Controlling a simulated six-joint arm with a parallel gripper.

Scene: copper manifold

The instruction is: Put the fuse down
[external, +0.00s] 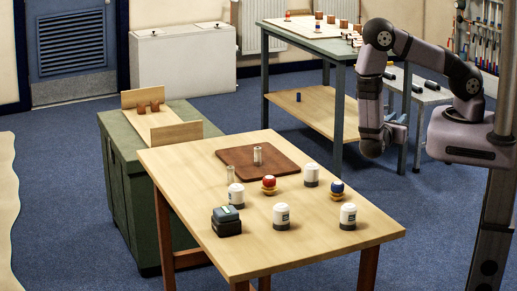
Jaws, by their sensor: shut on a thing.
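My gripper (396,131) is at the end of my arm on the right, low in front of the grey bench and beyond the wooden table's right edge. It is small and partly hidden by my wrist. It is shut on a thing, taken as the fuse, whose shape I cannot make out. Two clear, glass-like cylinders stand upright away from my gripper: one (257,155) on the brown board (235,158), another (231,174) at its front edge. I cannot tell whether they are fuses.
The wooden table (185,165) holds several white jars (282,216), a red-topped piece (269,184), a blue-topped piece (336,188) and a dark box (226,220). A green workbench (345,48) and a low grey bench (430,98) with black cylinders stand behind.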

